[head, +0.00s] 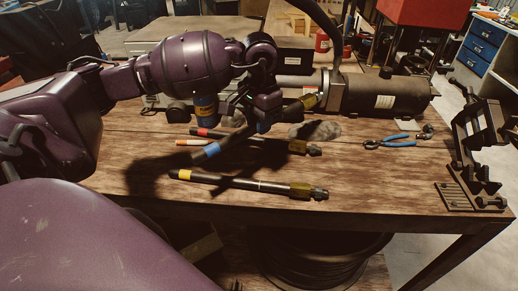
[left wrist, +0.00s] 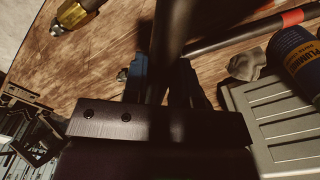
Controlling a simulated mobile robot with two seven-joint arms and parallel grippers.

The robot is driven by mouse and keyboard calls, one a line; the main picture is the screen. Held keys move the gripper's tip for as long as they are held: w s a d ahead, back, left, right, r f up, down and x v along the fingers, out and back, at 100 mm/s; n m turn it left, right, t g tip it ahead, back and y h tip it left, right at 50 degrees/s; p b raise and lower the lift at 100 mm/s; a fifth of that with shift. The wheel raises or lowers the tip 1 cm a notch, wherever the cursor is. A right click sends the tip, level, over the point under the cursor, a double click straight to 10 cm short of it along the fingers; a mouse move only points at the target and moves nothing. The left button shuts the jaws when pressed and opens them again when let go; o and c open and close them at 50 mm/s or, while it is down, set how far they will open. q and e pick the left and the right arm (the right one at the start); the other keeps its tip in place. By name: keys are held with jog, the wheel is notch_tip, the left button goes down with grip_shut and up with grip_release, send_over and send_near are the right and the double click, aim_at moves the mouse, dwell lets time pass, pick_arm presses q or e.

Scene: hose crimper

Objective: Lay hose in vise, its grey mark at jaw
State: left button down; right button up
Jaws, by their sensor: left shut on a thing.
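My left gripper (head: 264,120) is above the table and shut on a dark hose. This held hose has a blue band (head: 206,153) at its lower left end and a brass fitting (head: 308,102) at its upper right; it is tilted. I cannot make out a grey mark on it. In the left wrist view the held hose (left wrist: 168,35) runs dark between the fingers (left wrist: 165,85). My right gripper is not in view.
A yellow-banded hose (head: 235,182) lies in front, a red-banded hose (head: 232,135) behind it. A dark cylinder machine (head: 388,97) stands behind. The front right tabletop is mostly clear.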

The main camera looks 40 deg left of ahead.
pick_arm(q)
notch_tip(320, 180, down, 9)
jog(key=shift+r+p, duration=0.2)
jog(key=shift+p, duration=0.1)
jog(key=shift+f, duration=0.3)
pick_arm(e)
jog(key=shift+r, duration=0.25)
